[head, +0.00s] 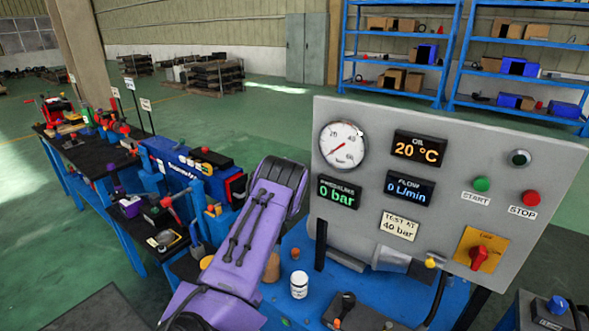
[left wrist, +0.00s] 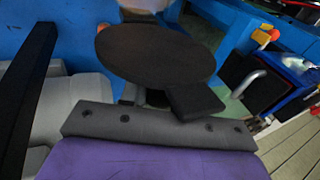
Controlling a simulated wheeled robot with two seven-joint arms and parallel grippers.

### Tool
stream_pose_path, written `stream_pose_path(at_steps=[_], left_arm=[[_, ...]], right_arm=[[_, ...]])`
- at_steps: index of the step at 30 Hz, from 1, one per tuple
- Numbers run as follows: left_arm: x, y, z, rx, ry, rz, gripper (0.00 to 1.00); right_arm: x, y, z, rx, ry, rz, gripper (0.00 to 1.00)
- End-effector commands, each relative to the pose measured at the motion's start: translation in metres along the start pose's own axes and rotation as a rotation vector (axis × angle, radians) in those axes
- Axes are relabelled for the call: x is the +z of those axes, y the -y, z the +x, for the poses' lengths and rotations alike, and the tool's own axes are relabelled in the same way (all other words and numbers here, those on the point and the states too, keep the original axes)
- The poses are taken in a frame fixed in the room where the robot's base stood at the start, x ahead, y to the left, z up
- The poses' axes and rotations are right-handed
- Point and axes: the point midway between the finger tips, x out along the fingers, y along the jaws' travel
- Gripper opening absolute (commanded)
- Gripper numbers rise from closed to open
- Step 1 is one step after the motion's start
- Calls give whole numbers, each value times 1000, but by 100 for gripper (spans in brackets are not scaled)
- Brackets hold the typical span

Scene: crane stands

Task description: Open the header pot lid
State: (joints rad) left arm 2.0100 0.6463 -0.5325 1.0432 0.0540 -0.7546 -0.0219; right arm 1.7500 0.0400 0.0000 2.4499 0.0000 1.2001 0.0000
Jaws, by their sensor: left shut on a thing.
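In the left wrist view a dark round disc (left wrist: 155,54) with a short flat tab (left wrist: 195,101) lies just in front of my left gripper (left wrist: 154,96); it looks like the header pot lid. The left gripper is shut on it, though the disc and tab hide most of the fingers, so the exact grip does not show. Part of a whitish thing shows beyond the disc's far edge; I cannot tell whether it is the pot. In the head view my purple left arm (head: 245,235) reaches up beside the panel, and its gripper is hidden behind it. My right gripper is not in view.
A grey gauge panel (head: 440,220) stands right of the arm, over a blue bench (head: 290,240). A cluttered workbench (head: 115,150) runs left. Blue shelves (head: 400,55) stand far back; open floor lies between.

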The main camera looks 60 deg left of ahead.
Motion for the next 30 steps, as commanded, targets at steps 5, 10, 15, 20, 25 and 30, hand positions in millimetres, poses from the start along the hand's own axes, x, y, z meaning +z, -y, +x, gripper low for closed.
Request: stream_pose_path(at_steps=[5, 10, 15, 20, 25, 30], left_arm=[[3, 5, 1, -7, 20, 7, 0], [1, 2, 0, -9, 22, 16, 0], [-1, 0, -1, -10, 21, 21, 0], [-2, -2, -1, -8, 20, 22, 54], [-3, -4, -1, -5, 19, 23, 54], [-4, -2, -7, -3, 17, 22, 54]], right_arm=[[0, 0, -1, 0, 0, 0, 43], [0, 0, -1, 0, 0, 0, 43], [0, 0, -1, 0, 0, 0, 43], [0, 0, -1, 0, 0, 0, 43], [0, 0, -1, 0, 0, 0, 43], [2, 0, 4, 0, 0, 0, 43]])
